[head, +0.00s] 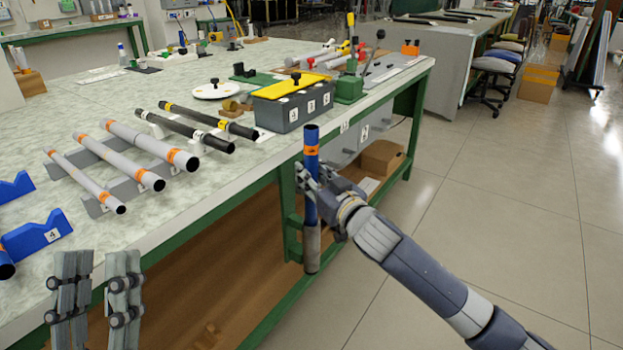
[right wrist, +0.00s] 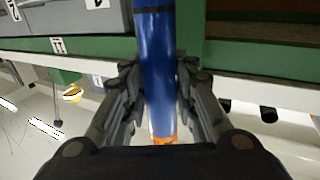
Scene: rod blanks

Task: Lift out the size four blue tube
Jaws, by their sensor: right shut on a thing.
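A blue tube (head: 311,140) with an orange band near its top stands upright in the air in front of the table's front edge. My right gripper (head: 316,190) is shut around its middle. Below the gripper a grey length (head: 312,250) continues in line with it. In the right wrist view the blue tube (right wrist: 158,65) runs between both fingers, with an orange band at the bottom. A blue notched support (head: 38,236) marked 4 is on the table at left. My left gripper (head: 97,298) is open and empty at the lower left.
A second blue support (head: 15,188) and a dark blue tube end (head: 5,266) are at the left edge. Grey tubes (head: 150,143) and black tubes (head: 208,120) lie on supports. A grey box (head: 293,106) with a yellow top stands further back.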

